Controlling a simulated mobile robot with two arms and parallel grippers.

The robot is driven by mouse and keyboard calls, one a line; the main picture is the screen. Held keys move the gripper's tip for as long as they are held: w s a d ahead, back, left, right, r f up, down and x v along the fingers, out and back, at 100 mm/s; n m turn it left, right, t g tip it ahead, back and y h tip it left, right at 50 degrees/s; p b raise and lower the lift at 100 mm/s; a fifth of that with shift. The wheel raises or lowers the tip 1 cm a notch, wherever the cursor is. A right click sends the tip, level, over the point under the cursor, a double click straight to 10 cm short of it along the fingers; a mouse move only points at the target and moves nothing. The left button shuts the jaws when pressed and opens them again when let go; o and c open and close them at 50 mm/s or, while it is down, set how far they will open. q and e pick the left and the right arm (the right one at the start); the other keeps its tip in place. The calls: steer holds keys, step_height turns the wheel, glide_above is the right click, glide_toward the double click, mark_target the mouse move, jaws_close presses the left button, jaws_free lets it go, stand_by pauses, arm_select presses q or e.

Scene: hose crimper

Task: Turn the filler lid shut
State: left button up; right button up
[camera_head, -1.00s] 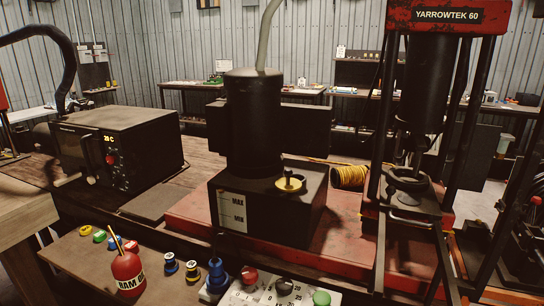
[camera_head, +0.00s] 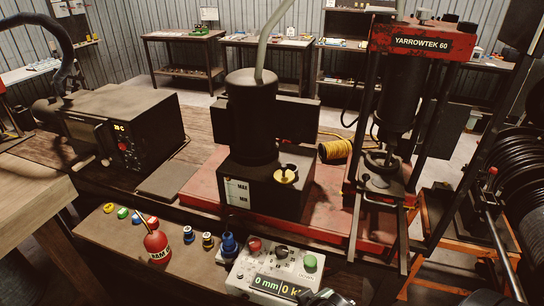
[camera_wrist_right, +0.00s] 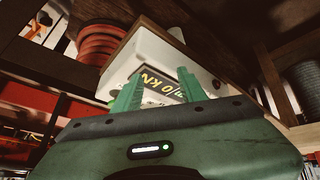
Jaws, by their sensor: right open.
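I cannot tell how far the lid is turned. My right gripper (camera_wrist_right: 160,90) is open, with its two green fingers apart and nothing visible between them; the white control box with a yellow-digit display (camera_wrist_right: 158,86) lies beyond them. A dark part, likely my right gripper, shows at the bottom edge of the head view, well below the lid. My left gripper is not in view.
The control box (camera_head: 262,262) with red and green buttons stands in front of the tank. A red bottle (camera_head: 157,245) and small coloured pieces are to its left.

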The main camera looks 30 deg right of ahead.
steer(key=w+d+r+m+t+h, duration=0.2)
steer(key=w+d+r+t, duration=0.4)
steer(key=w, duration=0.5)
steer(key=t+y, duration=0.1)
steer(key=t, duration=0.4)
glide_toward(285, 171)
steer(key=w, duration=0.4)
steer(key=w+d, duration=0.1)
steer(key=w, duration=0.1)
steer(key=shift+f, duration=0.4)
steer(key=w+p, duration=0.1)
steer(key=w, duration=0.1)
steer(key=w+p, duration=0.1)
steer(key=w, duration=0.1)
steer(key=w+d+p, duration=0.1)
steer(key=w, duration=0.2)
steer(key=shift+d, duration=0.1)
steer(key=shift+w+f, duration=0.1)
steer(key=shift+w, duration=0.3)
steer(key=shift+c, duration=0.2)
jaws_close()
